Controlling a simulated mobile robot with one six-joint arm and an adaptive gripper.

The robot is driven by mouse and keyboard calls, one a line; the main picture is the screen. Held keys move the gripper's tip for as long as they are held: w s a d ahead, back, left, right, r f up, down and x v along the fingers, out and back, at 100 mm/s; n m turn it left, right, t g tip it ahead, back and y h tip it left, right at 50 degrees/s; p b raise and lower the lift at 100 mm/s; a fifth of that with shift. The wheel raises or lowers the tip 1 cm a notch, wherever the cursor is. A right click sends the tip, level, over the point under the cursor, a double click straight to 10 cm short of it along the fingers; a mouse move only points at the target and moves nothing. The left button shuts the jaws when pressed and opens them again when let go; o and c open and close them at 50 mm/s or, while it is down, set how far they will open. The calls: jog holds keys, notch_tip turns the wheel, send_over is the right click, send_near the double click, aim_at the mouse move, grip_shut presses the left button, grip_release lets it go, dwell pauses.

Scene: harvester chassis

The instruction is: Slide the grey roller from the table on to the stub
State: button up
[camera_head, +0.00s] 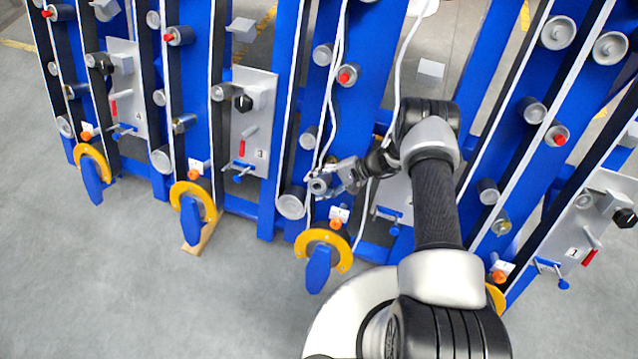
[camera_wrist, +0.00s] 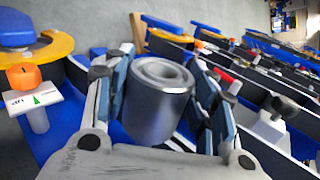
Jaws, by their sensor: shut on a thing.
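The grey roller (camera_wrist: 158,105) is a short metal cylinder with a ringed, hollow-looking end face. My gripper (camera_wrist: 163,76) is shut on it, one finger on each side, in the wrist view. In the head view the roller (camera_head: 319,186) shows small at the tip of my gripper (camera_head: 329,182), in front of the blue frame and above a yellow ring. I cannot tell from these frames which stub is bare. No table is clearly in view.
Blue slanted posts (camera_head: 285,110) carry several other rollers, red-tipped pins and white cables. A grey panel (camera_head: 253,120) with a red handle stands left of my arm. A yellow ring (camera_head: 345,250) with a blue lever is below. Grey floor is clear at lower left.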

jog(key=shift+r, duration=0.1)
dwell(0.3)
jog(key=shift+s+a+r+p, duration=0.3)
jog(key=shift+s+r+p, duration=0.2)
jog(key=shift+s+p, duration=0.4)
jog(key=shift+w, duration=0.1)
jog(key=shift+f, duration=0.1)
jog(key=shift+w+d+f+b, duration=0.2)
jog(key=shift+w+f+b, duration=0.25)
jog(key=shift+w+b, duration=0.3)
jog(key=shift+d, duration=0.1)
jog(key=shift+w+f, duration=0.15)
jog(key=shift+w, duration=0.1)
dwell(2.5)
jog(key=shift+d, duration=0.1)
dwell(2.8)
